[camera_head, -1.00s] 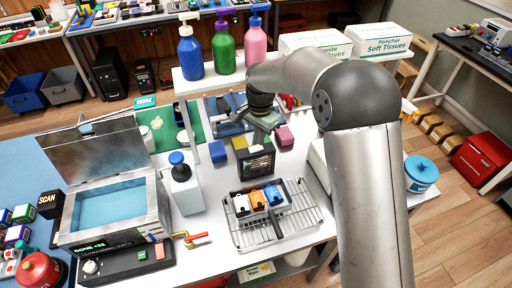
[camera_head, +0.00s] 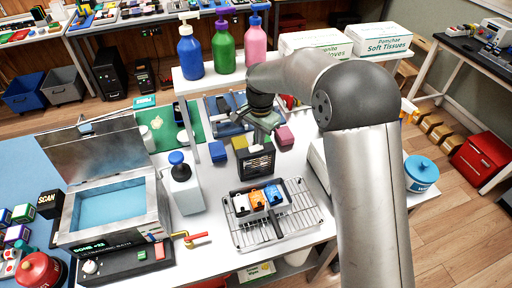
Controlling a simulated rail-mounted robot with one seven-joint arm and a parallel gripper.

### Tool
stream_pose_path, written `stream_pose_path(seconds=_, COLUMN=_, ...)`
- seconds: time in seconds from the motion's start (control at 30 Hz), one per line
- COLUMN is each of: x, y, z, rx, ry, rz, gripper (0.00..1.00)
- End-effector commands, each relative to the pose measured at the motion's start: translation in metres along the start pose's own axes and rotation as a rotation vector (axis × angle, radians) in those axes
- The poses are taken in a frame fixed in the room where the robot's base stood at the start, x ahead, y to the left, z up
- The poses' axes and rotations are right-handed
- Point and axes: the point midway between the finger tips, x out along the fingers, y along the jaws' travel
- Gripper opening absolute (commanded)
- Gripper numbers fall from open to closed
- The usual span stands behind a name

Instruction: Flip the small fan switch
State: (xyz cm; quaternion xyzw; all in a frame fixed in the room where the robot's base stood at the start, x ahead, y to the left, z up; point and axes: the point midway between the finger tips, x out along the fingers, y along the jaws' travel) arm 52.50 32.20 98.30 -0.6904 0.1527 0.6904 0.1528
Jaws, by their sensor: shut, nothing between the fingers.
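The small fan (camera_head: 257,163) is a dark box with a grille front, standing upright on the white table behind the wire rack. Its switch is too small to make out. My gripper (camera_head: 265,122) points down just behind and above the fan, partly hidden by my own arm. It is shut and empty. I cannot tell whether its fingertips touch the fan.
A wire rack (camera_head: 300,222) with several coloured items stands in front of the fan. A white bottle (camera_head: 185,190) and an open metal bath (camera_head: 112,205) are at left. Blue (camera_head: 218,151) and pink (camera_head: 284,135) blocks flank my gripper. Pump bottles (camera_head: 223,50) stand behind.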

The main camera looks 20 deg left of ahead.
Motion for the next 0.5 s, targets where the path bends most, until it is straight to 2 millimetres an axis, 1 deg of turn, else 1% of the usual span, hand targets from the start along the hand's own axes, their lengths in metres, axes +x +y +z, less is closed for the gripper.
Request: stream_pose_path(seconds=0.5, x=0.0088, y=0.0001, z=0.0002, rx=0.0, ry=0.0, rz=0.001, gripper=0.0)
